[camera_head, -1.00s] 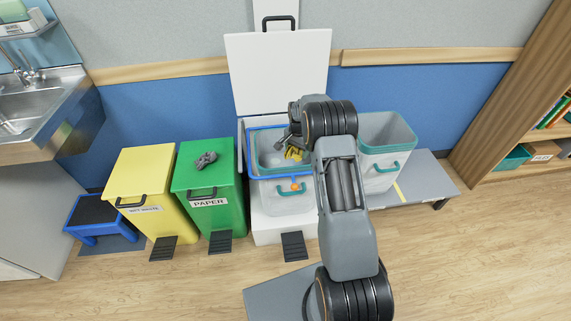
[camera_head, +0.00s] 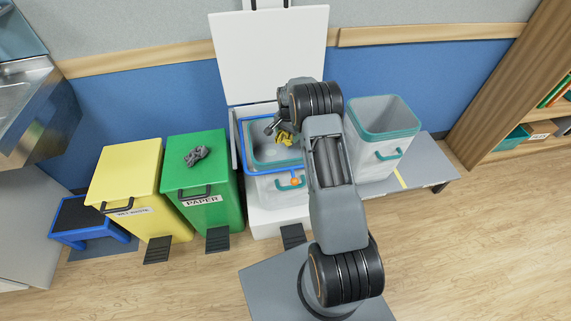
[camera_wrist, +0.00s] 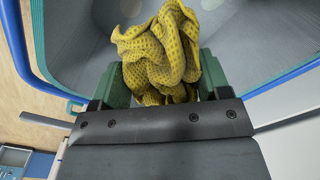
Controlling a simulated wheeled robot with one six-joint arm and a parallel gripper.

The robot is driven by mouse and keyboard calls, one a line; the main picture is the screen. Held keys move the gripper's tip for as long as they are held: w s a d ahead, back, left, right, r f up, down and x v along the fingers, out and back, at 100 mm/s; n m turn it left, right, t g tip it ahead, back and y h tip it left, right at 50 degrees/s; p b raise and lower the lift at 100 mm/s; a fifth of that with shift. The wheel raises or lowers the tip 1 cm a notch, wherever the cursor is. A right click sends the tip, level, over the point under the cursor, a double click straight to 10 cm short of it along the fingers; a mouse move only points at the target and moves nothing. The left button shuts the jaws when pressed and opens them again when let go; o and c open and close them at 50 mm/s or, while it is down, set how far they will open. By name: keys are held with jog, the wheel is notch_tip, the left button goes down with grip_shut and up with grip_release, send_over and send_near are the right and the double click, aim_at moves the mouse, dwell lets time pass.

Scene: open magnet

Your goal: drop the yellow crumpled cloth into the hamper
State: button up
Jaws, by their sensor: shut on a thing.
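The yellow crumpled cloth (camera_head: 284,139) is held by my gripper (camera_head: 277,129) over the mouth of a grey tub with a teal rim (camera_head: 262,158). This tub stands inside a white bin with a blue rim frame and a raised lid. In the wrist view the cloth (camera_wrist: 160,50) is pinched between the green fingers (camera_wrist: 212,75), with the grey tub interior (camera_wrist: 80,45) around it. My wrist and arm hide part of the tub. No label shows which container is the hamper.
A second open teal-rimmed tub (camera_head: 384,135) stands on a low grey platform (camera_head: 428,165) at right. A green PAPER bin (camera_head: 200,168) with a grey crumpled thing (camera_head: 197,156) on its lid, and a yellow bin (camera_head: 127,178), stand at left. The raised white lid (camera_head: 270,55) is behind.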

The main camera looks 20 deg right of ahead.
jog(key=shift+f, duration=0.75)
jog(key=o, duration=1)
jog(key=shift+r, duration=0.1)
notch_tip(320, 180, up, 14)
jog(key=shift+f+p, duration=0.15)
jog(key=shift+p, duration=0.2)
